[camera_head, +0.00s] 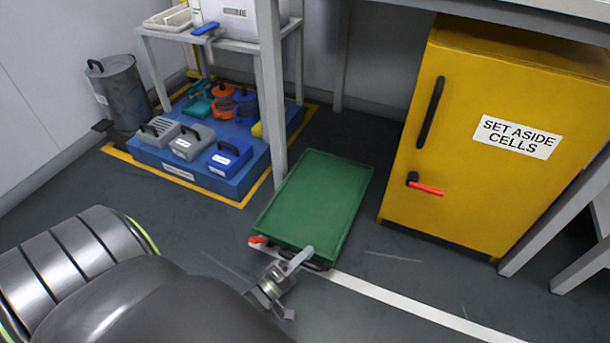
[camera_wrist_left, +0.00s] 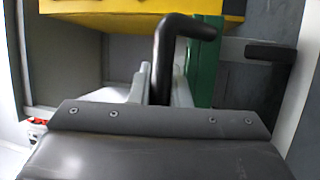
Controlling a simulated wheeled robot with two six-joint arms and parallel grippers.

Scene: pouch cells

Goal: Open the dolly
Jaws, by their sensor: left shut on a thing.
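The dolly (camera_head: 315,195) is a flat green tray with a raised rim, low on the floor in the middle of the head view. A red lever (camera_head: 258,240) sits at its near left corner, and a black handle (camera_head: 318,266) is at its near edge. My left gripper (camera_head: 298,260) is at that near edge. In the left wrist view, the left gripper (camera_wrist_left: 158,85) is shut on a black bent bar (camera_wrist_left: 172,40), beside the green side (camera_wrist_left: 203,65) of the dolly. The bar's lower part is hidden by the fingers. My right gripper is not in view.
A yellow cabinet (camera_head: 455,80) labelled "SET ASIDE CELLS" stands right of the dolly. A blue platform (camera_head: 215,175) with several cases and a grey bin (camera_head: 120,95) are at left. A white table leg (camera_head: 271,100) stands close behind. A white floor line (camera_head: 420,308) crosses clear floor in front.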

